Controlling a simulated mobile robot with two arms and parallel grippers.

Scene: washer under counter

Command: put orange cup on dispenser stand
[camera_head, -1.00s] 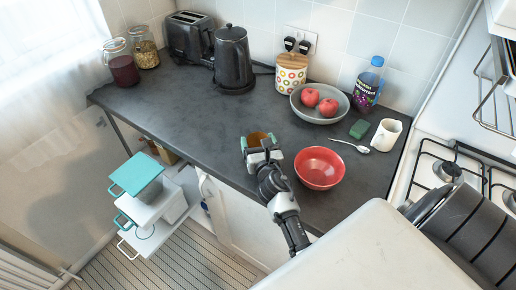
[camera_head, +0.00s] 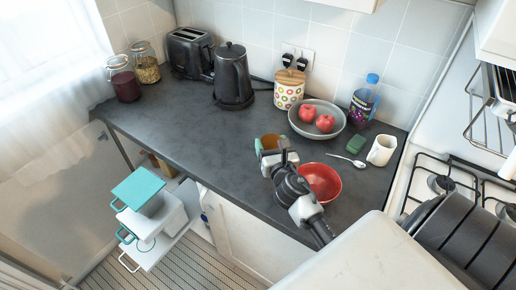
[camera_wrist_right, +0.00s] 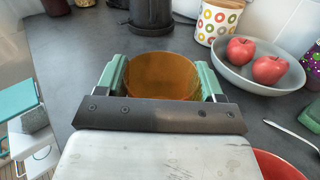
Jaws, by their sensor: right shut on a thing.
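The orange cup (camera_head: 270,141) is between the fingers of my right gripper (camera_head: 271,149), over the dark counter left of the red bowl. In the right wrist view, the brownish-orange cup (camera_wrist_right: 162,78) sits with its open rim facing up, between the two green finger pads of the gripper (camera_wrist_right: 162,85). Whether its base touches the counter is hidden. A white unit with a teal top (camera_head: 138,188) and teal handles stands low at the left, below the counter; it may be the dispenser with its stand. My left gripper is not in view.
The red bowl (camera_head: 325,177) is close to the right of my gripper, partly behind my arm. A grey bowl of red fruit (camera_head: 340,122), a spoon (camera_head: 345,160), a green sponge (camera_head: 356,145) and a white mug (camera_head: 381,150) are farther right. The counter's left middle is clear.

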